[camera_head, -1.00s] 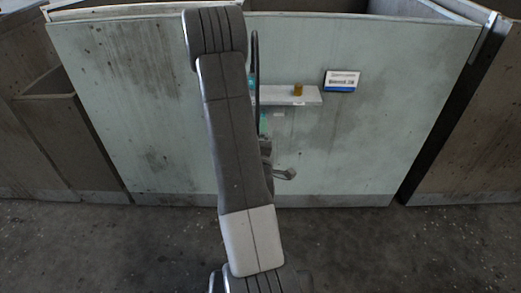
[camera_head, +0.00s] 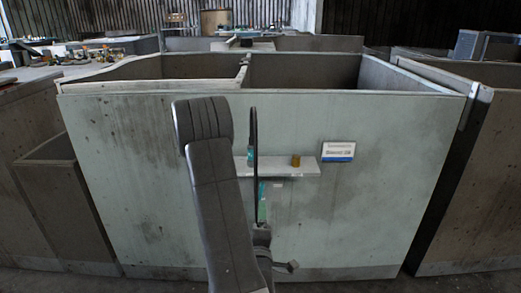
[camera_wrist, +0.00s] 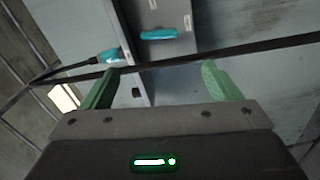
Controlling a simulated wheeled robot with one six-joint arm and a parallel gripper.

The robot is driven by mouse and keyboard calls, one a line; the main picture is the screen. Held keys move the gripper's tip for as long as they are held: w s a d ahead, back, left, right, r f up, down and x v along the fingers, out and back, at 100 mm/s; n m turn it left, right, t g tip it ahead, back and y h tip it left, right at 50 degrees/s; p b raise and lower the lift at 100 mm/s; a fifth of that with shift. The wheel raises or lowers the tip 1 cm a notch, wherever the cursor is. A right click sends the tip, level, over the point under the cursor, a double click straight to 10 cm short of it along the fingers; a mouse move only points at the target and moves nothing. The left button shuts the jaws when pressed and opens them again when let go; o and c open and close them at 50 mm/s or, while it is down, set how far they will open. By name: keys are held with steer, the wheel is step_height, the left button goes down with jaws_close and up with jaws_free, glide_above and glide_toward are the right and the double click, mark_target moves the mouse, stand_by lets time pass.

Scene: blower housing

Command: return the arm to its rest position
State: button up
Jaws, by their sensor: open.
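My gripper (camera_wrist: 160,80) is open in the wrist view, with two green fingers spread apart and no object held between them. A dark strip (camera_wrist: 250,48) runs across the view just beyond the fingertips; I cannot tell whether it touches them. My grey arm (camera_head: 220,200) stands bent upward in the head view, in front of a pale green panel (camera_head: 390,180). The gripper's fingers cannot be made out clearly there, near the lower arm.
Teal items (camera_wrist: 160,34) show beyond my fingers. Walled bins stand on both sides. A cluttered table (camera_head: 95,60) is behind at left.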

mark_target(260, 193)
steer(key=w+p, duration=0.1)
steer(key=w, duration=1.2)
steer(key=shift+w, duration=0.3)
